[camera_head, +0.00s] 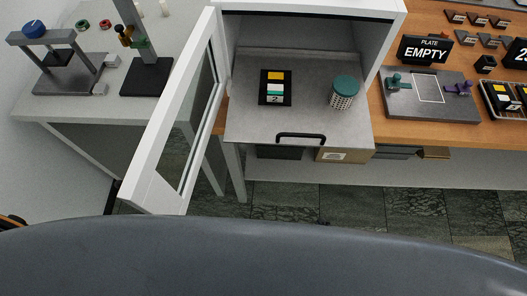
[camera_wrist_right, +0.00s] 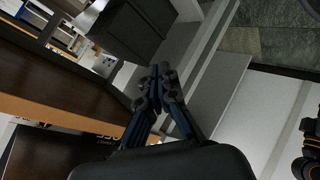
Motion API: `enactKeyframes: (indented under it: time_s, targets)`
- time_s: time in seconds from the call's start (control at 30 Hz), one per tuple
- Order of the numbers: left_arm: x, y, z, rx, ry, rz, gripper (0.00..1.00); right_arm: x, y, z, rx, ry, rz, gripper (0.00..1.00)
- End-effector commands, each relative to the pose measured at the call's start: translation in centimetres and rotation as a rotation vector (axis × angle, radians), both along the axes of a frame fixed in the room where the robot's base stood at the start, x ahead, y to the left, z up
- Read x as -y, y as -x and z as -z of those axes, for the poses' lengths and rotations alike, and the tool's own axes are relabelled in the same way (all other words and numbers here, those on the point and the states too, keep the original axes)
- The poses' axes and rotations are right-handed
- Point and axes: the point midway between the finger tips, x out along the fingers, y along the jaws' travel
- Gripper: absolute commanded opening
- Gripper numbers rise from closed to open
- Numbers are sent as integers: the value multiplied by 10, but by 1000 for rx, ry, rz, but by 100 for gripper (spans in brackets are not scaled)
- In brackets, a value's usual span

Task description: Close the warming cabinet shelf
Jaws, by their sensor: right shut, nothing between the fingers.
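The warming cabinet (camera_head: 305,12) stands open in the head view, its white-framed glass door (camera_head: 150,190) swung out to the left. Its grey shelf (camera_head: 310,120) is pulled out toward me, with a black bar handle (camera_head: 301,136) at the front edge. On the shelf are a black plate with coloured blocks (camera_head: 275,88) and a teal-lidded jar (camera_head: 345,92). My right gripper (camera_wrist_right: 163,72) shows in the right wrist view, fingertips together and empty. No gripper can be made out in the head view, so its distance from the handle is unclear. My left gripper is not visible.
A wooden bench (camera_head: 430,143) on the right carries a grey fixture (camera_head: 432,105) and an "EMPTY" plate sign (camera_head: 425,50). A left bench (camera_head: 60,112) holds a press (camera_head: 70,75) and a stand (camera_head: 147,78). A cardboard box (camera_head: 342,155) sits below the shelf. Tiled floor (camera_head: 350,205) is clear in front.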

Motion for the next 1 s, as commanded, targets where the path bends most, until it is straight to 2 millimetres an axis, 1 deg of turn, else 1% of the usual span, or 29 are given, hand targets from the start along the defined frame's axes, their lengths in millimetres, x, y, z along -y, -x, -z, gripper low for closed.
enactKeyframes:
  time_s: [0.03,0.07,0.1,0.17,0.2,0.27,0.3,0.4,0.43,0.5,0.6,0.77,1.0]
  targets:
    - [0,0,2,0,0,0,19,-15,-4,-33,96,18,-85,0]
    - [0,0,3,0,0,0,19,-25,-6,-52,153,29,-132,0]
    - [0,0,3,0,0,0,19,-37,-7,-78,231,46,-196,0]
    - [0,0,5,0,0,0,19,-55,-6,-119,348,69,-284,0]
    - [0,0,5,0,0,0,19,-67,-5,-145,425,83,-337,0]
    - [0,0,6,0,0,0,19,-82,0,-182,532,103,-404,0]
    - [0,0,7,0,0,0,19,-90,5,-204,595,114,-442,0]
    - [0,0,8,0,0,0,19,-106,14,-250,726,138,-512,0]
    - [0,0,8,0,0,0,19,-109,17,-260,756,142,-526,0]
    - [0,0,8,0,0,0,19,-114,21,-277,805,153,-550,0]
    - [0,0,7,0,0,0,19,-119,23,-289,840,159,-564,0]
    - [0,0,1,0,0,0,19,-127,15,-293,847,160,-564,0]
    - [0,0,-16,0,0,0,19,-155,-11,-295,848,158,-563,0]
